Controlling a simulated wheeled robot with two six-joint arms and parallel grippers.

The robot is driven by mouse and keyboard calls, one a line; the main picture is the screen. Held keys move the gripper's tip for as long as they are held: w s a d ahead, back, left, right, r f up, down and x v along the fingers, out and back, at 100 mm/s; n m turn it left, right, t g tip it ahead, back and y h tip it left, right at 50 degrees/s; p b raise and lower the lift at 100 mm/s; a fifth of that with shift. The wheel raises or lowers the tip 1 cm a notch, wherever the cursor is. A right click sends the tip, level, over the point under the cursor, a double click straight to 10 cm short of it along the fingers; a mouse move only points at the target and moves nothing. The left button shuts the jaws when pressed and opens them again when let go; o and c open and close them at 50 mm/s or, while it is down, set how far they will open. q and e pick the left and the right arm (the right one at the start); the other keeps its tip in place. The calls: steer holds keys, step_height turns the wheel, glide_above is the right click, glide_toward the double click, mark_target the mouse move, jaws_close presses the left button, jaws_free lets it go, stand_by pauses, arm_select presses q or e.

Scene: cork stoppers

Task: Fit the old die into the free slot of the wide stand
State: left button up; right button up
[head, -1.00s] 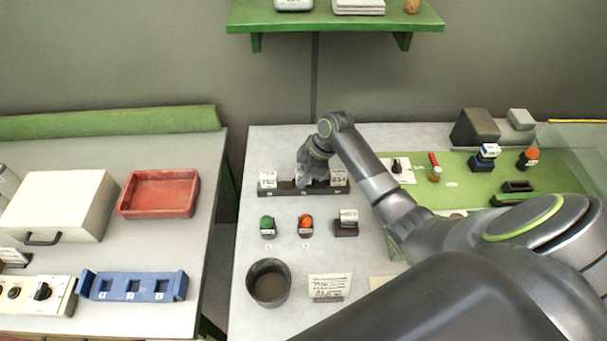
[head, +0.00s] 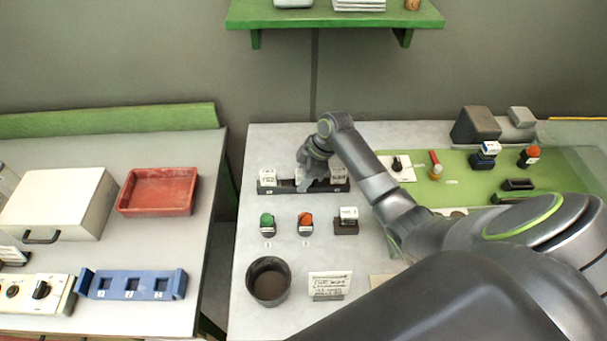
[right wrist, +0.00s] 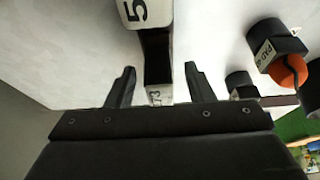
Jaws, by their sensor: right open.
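A long black stand (head: 285,189) lies at the back of the middle table. A white-topped die (head: 267,177) sits at its left end and another (head: 338,176) at its right end. A white block (head: 300,177) shows at its middle, partly hidden by my right gripper (head: 312,182). In the right wrist view my right gripper (right wrist: 157,82) is open, its fingers apart on either side of a dark piece with a small white label (right wrist: 159,96). A white block marked "5" (right wrist: 148,11) is above it there. I cannot tell which die is the old one. My left gripper is out of view.
Green (head: 267,221) and orange (head: 305,220) knobbed stamps and a dark block (head: 346,227) stand in front of the stand. A dark cup (head: 268,283) and a written card (head: 329,284) are nearer. A blue slotted holder (head: 131,294) lies on the left table.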

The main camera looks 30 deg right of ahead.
steer(key=b+v, duration=0.2)
steer(key=v, duration=1.5)
steer(key=shift+r+b, duration=0.2)
steer(key=shift+b, duration=0.15)
steer(key=shift+d, duration=0.1)
